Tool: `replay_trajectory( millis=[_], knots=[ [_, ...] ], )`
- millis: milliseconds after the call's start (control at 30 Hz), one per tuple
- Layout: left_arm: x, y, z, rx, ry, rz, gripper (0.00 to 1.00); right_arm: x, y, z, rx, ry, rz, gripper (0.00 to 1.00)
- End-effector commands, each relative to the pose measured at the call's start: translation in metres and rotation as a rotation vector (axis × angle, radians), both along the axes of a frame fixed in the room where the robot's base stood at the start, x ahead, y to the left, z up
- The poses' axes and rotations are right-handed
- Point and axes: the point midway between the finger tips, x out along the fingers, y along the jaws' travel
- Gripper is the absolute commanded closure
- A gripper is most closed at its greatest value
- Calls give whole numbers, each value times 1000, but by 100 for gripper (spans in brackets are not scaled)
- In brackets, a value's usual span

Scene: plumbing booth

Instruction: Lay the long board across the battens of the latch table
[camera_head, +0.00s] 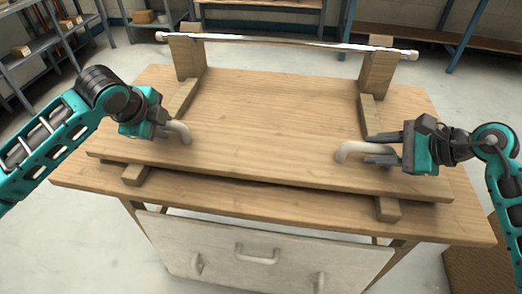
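The long board (250,152) is a wide wooden plank with two pale curved handles. It lies across the left batten (135,175) and right batten (387,209) of the latch table (300,214). Whether it fully touches both battens cannot be told. My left gripper (168,131) is at the left handle (182,131), its fingers closed about it. My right gripper (370,149) has its fingers on both sides of the right handle (347,151), seemingly gripping it. The board hides the battens' middle parts.
A pale rod (285,41) spans two wooden posts, left (187,58) and right (377,72), at the table's back. A pale panel with several handles (225,250) is below the table's front. Shelves (40,45) stand back left.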

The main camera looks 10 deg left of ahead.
Motion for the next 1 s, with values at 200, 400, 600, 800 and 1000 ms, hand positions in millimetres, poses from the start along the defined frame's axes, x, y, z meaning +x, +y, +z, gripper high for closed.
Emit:
replay_trajectory(
  millis=[200, 400, 600, 800, 1000],
  knots=[
    [1, 0, -2, 0, 0, 0, 67, 1, 1, -1, -1, 0, -1, 65],
    [1, 0, -2, 0, 0, 0, 77, 1, 1, -1, 0, 0, 0, 75],
    [1, 0, -1, 0, 1, 0, 96, 1, 1, -1, -1, 0, -1, 94],
    [1, 0, -1, 0, 1, 0, 100, 1, 1, -1, -1, 0, -1, 100],
    [1, 0, -1, 0, 0, 0, 100, 1, 1, -1, -1, 0, -1, 100]
  ],
)
